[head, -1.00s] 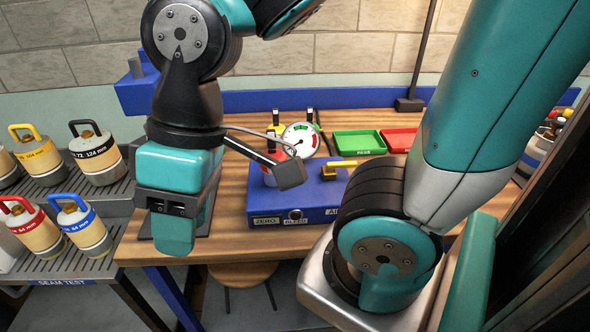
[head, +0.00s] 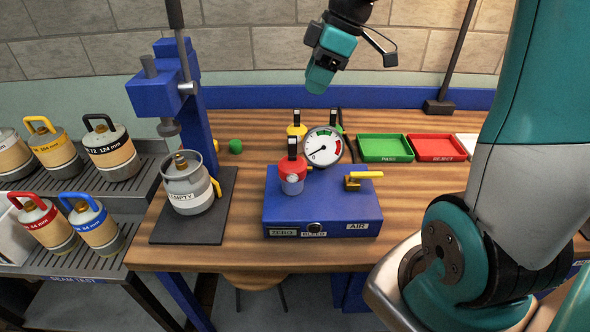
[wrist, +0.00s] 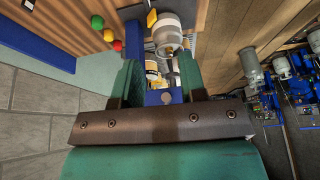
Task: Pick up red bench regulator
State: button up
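The red regulator (head: 292,174), with a black upright handle and a grey lower body, stands upright on the left part of the blue box (head: 335,212). A round dial gauge (head: 323,147) sits right behind it. My gripper (head: 318,84) is high over the back of the bench, above and behind the regulator and apart from it. In the wrist view, the two teal fingers of my gripper (wrist: 160,82) are spread with nothing held between them. I cannot make out the red regulator in the wrist view.
Yellow (head: 297,130) and green (head: 337,125) regulators stand behind the blue box. A grey canister (head: 189,188) sits under a blue press (head: 165,92) at left. Green (head: 385,148) and red (head: 436,148) trays lie at right. A yellow-handled valve (head: 362,177) is on the box.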

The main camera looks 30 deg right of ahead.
jog(key=d+f, duration=0.1)
jog(key=p, duration=0.3)
send_over(290, 154)
jog(key=d, duration=0.2)
jog(key=f, duration=0.6)
jog(key=s+f, duration=0.1)
jog(key=f, duration=0.3)
jog(key=shift+a+f, duration=0.1)
jog(key=shift+a, duration=0.15)
jog(key=shift+d+p+x, duration=0.2)
jog(key=shift+p+x, duration=0.75)
jog(key=shift+x, duration=1.7)
jog(key=shift+w, duration=0.15)
grip_shut()
